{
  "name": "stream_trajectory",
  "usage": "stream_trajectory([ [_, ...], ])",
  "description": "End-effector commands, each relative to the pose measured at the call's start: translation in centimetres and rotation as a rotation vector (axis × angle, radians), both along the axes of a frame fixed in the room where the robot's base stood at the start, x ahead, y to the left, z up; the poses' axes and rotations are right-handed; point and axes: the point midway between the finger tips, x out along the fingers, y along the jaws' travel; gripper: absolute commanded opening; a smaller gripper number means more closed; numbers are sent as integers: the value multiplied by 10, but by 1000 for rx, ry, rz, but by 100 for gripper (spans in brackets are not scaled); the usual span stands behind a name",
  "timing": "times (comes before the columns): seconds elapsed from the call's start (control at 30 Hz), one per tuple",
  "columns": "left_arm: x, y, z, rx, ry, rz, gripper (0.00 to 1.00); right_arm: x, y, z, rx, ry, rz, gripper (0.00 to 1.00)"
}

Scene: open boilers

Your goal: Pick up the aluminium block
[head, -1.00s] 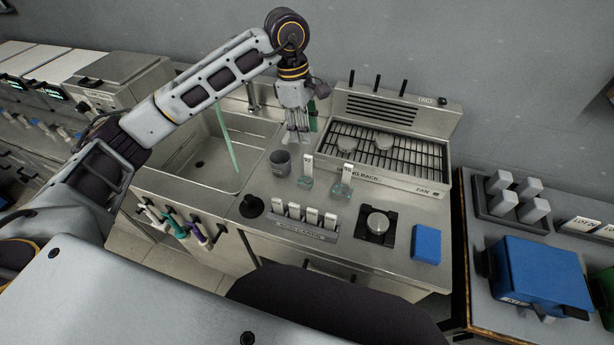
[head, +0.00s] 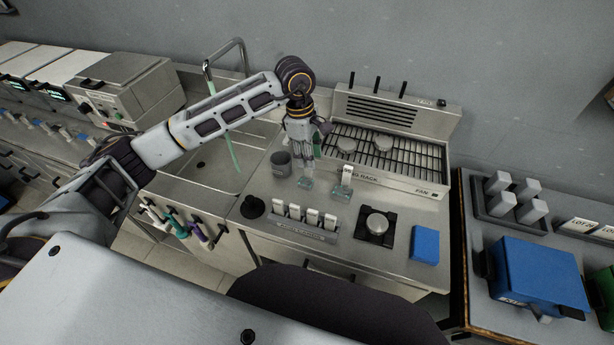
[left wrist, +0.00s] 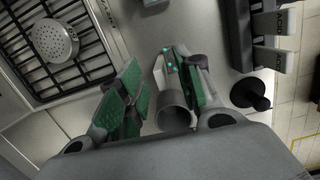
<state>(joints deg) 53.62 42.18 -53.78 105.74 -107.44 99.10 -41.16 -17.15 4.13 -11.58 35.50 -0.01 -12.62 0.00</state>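Several plain grey metal-looking blocks (head: 531,209) stand upright in a dark tray (head: 544,229) on the right-hand table; I cannot tell for sure which thing is the aluminium block. My left gripper (head: 306,178) points down over the steel counter at a small upright piece with a teal, clear base (head: 305,183). In the left wrist view, my left gripper (left wrist: 150,85) has its two green-padded fingers apart. A pale upright piece (left wrist: 160,75) shows close to the right finger; contact is unclear. My right gripper is out of view.
A grey cup (head: 281,164) stands close left of the gripper. A second tagged piece (head: 342,190), a tag rack (head: 302,231), a dark-based round weight (head: 376,225) and a blue block (head: 425,244) stand nearby. A sink (head: 207,170) lies left and a grill rack (head: 420,158) behind right.

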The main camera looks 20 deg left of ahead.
Motion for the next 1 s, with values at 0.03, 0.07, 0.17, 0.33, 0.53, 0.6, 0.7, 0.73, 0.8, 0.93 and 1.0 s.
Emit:
stream_trajectory([
  [0.03, 0, 0, -1, 0, 0, 0, 35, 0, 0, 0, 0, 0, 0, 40],
  [0.07, 0, 0, -2, 0, 0, 0, 35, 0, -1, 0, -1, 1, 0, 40],
  [0.17, 0, 0, -2, 0, -1, 0, 35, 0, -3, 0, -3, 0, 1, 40],
  [0.33, 0, 0, -2, 0, 0, 0, 35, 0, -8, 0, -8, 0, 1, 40],
  [0.53, 0, 0, -7, 0, 2, 0, 35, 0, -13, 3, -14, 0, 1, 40],
  [0.6, 0, 0, -12, 0, 3, 0, 35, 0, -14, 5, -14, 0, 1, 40],
  [0.7, 0, 0, -20, 0, 3, 1, 35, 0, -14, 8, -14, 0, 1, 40],
  [0.73, 0, -1, -23, 0, 3, 2, 35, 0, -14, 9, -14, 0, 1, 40],
  [0.8, 0, -1, -30, 0, 4, 0, 35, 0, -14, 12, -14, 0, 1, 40],
  [0.93, 0, -3, -44, -1, 3, 0, 35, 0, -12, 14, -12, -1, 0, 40],
  [1.0, 0, -4, -49, 0, 3, 0, 35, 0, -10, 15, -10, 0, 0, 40],
])
